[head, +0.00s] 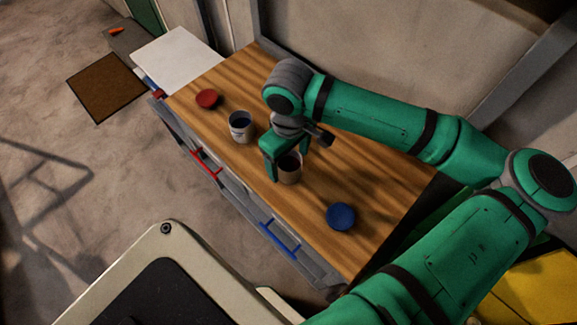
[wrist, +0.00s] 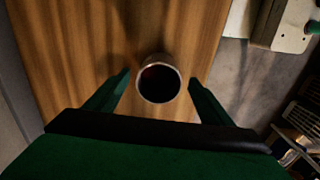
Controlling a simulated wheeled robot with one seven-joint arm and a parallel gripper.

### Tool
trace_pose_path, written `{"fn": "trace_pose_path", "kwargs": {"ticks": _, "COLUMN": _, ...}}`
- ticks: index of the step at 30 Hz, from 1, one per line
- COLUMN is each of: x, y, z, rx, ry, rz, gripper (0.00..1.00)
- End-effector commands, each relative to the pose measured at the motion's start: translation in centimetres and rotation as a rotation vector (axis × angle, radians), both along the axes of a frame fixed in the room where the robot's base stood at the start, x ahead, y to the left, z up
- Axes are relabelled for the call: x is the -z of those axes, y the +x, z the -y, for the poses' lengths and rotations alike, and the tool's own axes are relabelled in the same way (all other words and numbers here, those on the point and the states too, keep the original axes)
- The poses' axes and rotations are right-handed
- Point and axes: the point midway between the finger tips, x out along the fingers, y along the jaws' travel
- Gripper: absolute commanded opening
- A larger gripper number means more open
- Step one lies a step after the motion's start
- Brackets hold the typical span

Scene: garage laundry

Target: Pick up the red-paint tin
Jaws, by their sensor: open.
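A tin with a dark, reddish inside (wrist: 158,84), which looks like the red-paint tin, stands upright and open on the wooden bench top (head: 325,185). In the head view this tin (head: 290,174) is partly hidden by my gripper (head: 287,162). My gripper points down over it, jaws open. In the wrist view the fingers of my gripper (wrist: 159,78) lie to either side of the tin, with a gap on each side. The exact height of the fingertips against the rim is hard to tell.
A wall runs behind the bench.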

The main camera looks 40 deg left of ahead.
Motion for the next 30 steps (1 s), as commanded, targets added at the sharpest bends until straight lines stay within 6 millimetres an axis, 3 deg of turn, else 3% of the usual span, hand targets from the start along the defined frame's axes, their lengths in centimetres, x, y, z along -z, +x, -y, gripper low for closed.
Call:
{"fn": "trace_pose_path", "kwargs": {"ticks": 4, "x": 1.28, "y": 0.01, "z": 0.00, "rx": 0.001, "ry": 0.001, "rz": -0.001, "gripper": 0.75}}
{"fn": "trace_pose_path", "kwargs": {"ticks": 11, "x": 1.48, "y": 0.03, "z": -0.01, "rx": 0.001, "ry": 0.001, "rz": 0.000, "gripper": 0.75}}
{"fn": "trace_pose_path", "kwargs": {"ticks": 12, "x": 1.47, "y": 0.02, "z": -0.01, "rx": 0.001, "ry": 0.001, "rz": 0.000, "gripper": 0.73}}
{"fn": "trace_pose_path", "kwargs": {"ticks": 18, "x": 1.46, "y": 0.02, "z": -0.02, "rx": 0.001, "ry": 0.001, "rz": 0.000, "gripper": 0.26}}
{"fn": "trace_pose_path", "kwargs": {"ticks": 20, "x": 1.45, "y": 0.02, "z": -0.02, "rx": 0.001, "ry": 0.001, "rz": 0.000, "gripper": 0.22}}
{"fn": "trace_pose_path", "kwargs": {"ticks": 30, "x": 0.95, "y": 0.00, "z": -0.05, "rx": 0.001, "ry": 0.002, "rz": 0.000, "gripper": 0.23}}
